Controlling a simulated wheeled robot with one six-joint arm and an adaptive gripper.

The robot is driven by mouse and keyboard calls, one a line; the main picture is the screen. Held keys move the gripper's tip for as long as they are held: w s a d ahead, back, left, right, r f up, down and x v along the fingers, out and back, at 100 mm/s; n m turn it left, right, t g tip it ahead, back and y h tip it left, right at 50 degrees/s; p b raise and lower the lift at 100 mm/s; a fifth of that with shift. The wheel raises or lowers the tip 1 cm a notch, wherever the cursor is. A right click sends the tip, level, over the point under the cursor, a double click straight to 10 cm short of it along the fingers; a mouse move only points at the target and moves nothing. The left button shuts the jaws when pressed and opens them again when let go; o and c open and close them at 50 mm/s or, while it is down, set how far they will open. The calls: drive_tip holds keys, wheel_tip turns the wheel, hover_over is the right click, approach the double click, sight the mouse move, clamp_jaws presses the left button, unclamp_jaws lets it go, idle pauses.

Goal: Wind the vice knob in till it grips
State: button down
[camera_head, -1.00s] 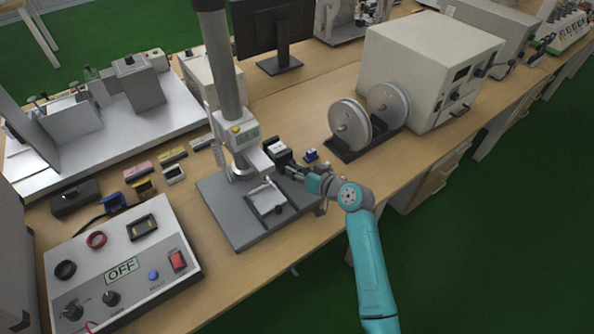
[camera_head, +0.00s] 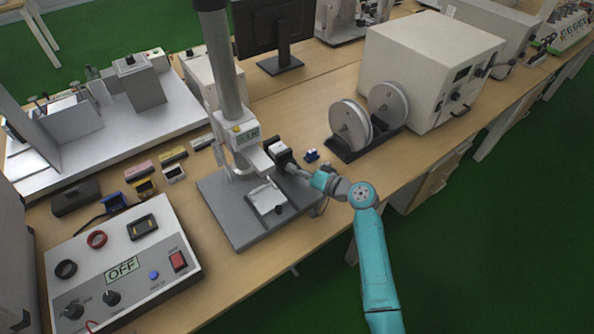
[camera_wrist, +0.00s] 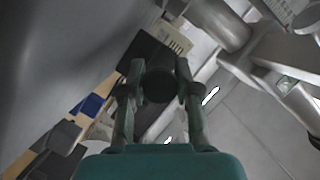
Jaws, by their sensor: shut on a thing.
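The vice (camera_head: 279,153) is a small dark block with a pale piece at its top, at the back right of the grey test stand's base. In the wrist view its dark body (camera_wrist: 146,54) lies just beyond my fingers. The vice knob (camera_wrist: 159,86) is round and dark, between my two fingertips. My gripper (camera_wrist: 160,80) is shut on it, one finger on each side. In the head view my gripper (camera_head: 291,168) reaches the vice from the right, and the knob is too small to make out. Whether the vice jaws touch the pale piece (camera_wrist: 178,40) cannot be told.
The test stand (camera_head: 240,135) rises beside the vice, its column and head close to my gripper. A small blue and white item (camera_head: 311,154) lies to the right on the bench, before two reels (camera_head: 350,125). A control box (camera_head: 120,265) reading OFF is at front left.

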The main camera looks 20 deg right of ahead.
idle(0.3)
drive_tip(key=c, duration=0.8)
unclamp_jaws()
drive_tip(key=v, duration=1.2)
drive_tip(key=shift+a, duration=0.1)
